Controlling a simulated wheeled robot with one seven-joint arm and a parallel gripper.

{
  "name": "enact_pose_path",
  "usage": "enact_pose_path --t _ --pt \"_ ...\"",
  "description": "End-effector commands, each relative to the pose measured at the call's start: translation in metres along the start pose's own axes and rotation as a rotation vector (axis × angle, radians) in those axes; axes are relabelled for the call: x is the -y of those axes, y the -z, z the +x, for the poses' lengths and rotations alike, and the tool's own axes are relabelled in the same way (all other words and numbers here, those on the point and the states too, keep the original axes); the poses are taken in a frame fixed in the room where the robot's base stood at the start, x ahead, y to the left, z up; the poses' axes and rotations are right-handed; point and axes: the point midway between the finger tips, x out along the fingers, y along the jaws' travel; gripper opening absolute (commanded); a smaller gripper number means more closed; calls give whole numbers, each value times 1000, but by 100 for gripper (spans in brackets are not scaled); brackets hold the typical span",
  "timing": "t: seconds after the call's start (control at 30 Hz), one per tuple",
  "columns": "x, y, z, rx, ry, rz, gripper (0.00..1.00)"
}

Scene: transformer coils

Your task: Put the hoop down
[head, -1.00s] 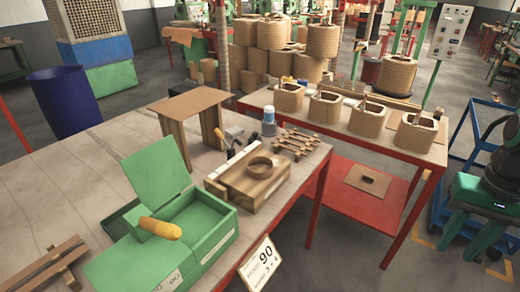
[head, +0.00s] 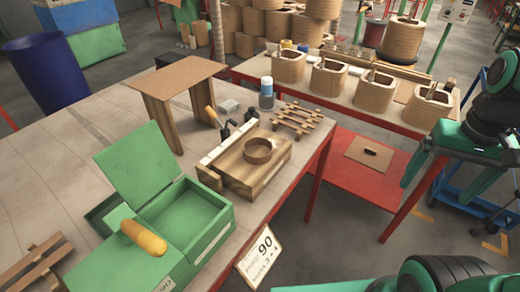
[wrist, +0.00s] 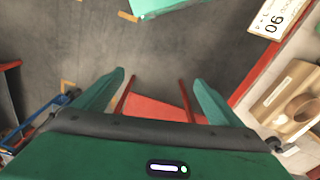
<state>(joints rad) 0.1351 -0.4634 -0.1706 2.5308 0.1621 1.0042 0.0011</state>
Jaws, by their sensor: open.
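The hoop is a brown ring (head: 258,150) lying flat on a wooden block (head: 240,178) near the right edge of the large table. In the wrist view the hoop (wrist: 302,107) shows at the right edge, on the block. My gripper (head: 445,185) is at the right in the head view, well apart from the hoop. In the wrist view my gripper (wrist: 160,92) has its two green fingers spread wide, with nothing between them. Below the fingers are the floor and a red shelf.
A green box with an open lid (head: 140,165) and a yellow-handled tool (head: 143,237) is at the table's front. A second table (head: 390,120) holds several coils. A sign (head: 258,255) hangs at the edge.

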Motion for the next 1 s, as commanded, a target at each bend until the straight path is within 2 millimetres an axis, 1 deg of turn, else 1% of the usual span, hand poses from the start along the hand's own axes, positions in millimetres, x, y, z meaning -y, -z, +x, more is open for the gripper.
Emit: enact_pose_path --t 0.03,0.07,0.1,0.17,0.2,0.23,0.27,0.3,0.37,0.4,0.5,0.6,0.7,0.77,1.0 --pt "23 17 -2 -22 -4 -81 89" --pt "38 27 -3 -42 -4 -129 89" --pt "61 41 -5 -69 -1 -198 89" --pt "101 59 -7 -111 9 -308 89" --pt "131 69 -8 -140 20 -382 89" --pt "153 73 -9 -159 31 -436 89" --pt "177 77 -10 -179 42 -489 89" --pt "207 80 -10 -202 59 -555 89" --pt "251 78 -12 -235 89 -648 89" --pt "278 75 -12 -252 108 -703 89" --pt "335 62 -13 -287 155 -814 89" --pt "372 49 -14 -308 190 -886 89" --pt "390 42 -13 -318 209 -921 89" --pt "396 41 -9 -321 215 -930 89" --pt "406 47 23 -319 214 -929 89"
